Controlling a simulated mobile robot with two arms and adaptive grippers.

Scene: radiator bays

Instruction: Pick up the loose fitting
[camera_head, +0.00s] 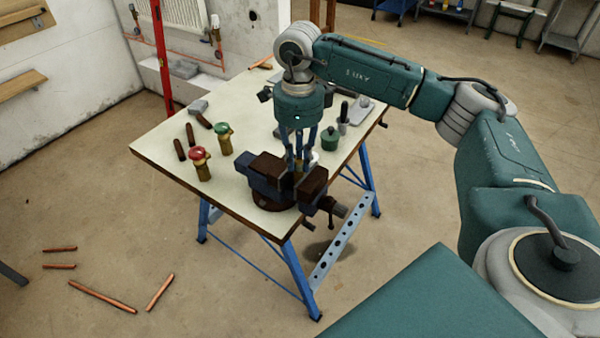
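My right gripper (299,162) points straight down over the vise at the workbench's near corner. Its fingers reach down at the vise jaws. A small brass-coloured piece (298,168), possibly the loose fitting, shows at the fingertips, mostly hidden by fingers and jaws. I cannot tell whether the fingers are closed on it. The vise (266,173) is blue with dark brown jaws. Left of it on the bench stand a brass valve with a red top (201,167) and a brass valve with a green top (223,143). My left gripper is out of view.
The workbench (165,140) has a pale top and blue legs. A green pot (329,140), dark-handled tools (191,134) and a grey block (199,107) lie on it. Copper pipes (102,296) lie on the floor at left. A red post (161,60) stands behind the bench.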

